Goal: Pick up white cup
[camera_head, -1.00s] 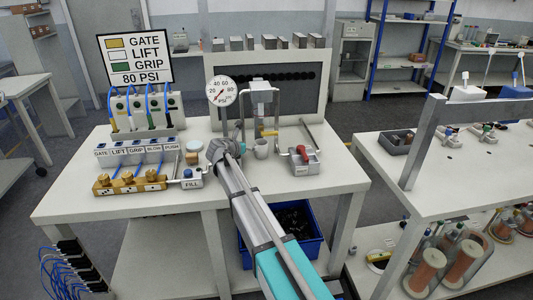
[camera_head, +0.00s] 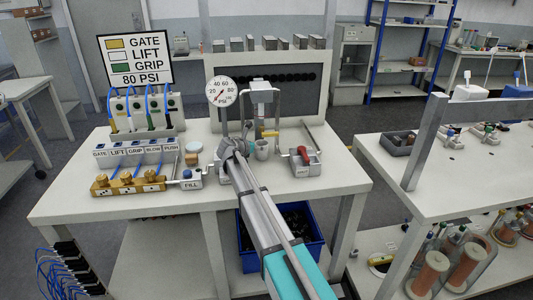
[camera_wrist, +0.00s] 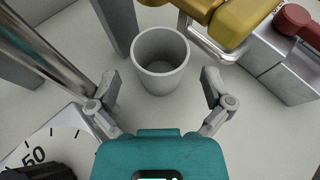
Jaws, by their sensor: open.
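The white cup (camera_head: 262,149) stands upright on the workbench, just to the right of my gripper in the head view. In the wrist view the cup (camera_wrist: 161,62) is upright and empty, with its open mouth facing up toward the camera. My gripper (camera_wrist: 164,82) is open. Its two fingers are spread to the left and right of the cup's near side, and a gap shows between each finger and the cup. In the head view my gripper (camera_head: 240,147) is small and partly hidden by my arm.
A metal post and the pressure gauge (camera_head: 221,91) stand left of the cup. A yellow part (camera_wrist: 240,18) and a grey block with a red knob (camera_wrist: 293,17) are close on its right. The valve box with a red handle (camera_head: 304,160) sits further right.

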